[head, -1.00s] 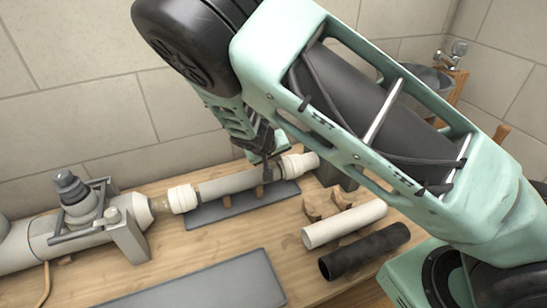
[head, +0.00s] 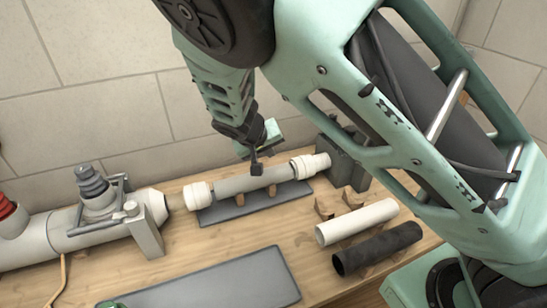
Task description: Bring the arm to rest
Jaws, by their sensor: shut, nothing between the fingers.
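My gripper (head: 256,168) is at the end of my green and black arm, pointing down over the middle of a light grey pipe (head: 232,184). Its fingertips are shut and look empty. They overlap the top of the pipe in the picture, and I cannot tell whether they touch it. The pipe lies level on small wooden supports (head: 271,190) above a dark grey mat (head: 240,208). A white fitting (head: 197,195) is at its left end and another white fitting (head: 306,166) at its right end.
At left is a large grey pipe assembly (head: 85,230) with a ribbed valve and clamp. A white tube (head: 356,222) and a black tube (head: 376,248) lie at right. A grey tray (head: 215,287) is in front. A dark block (head: 345,155) stands behind the right fitting. A tiled wall is behind.

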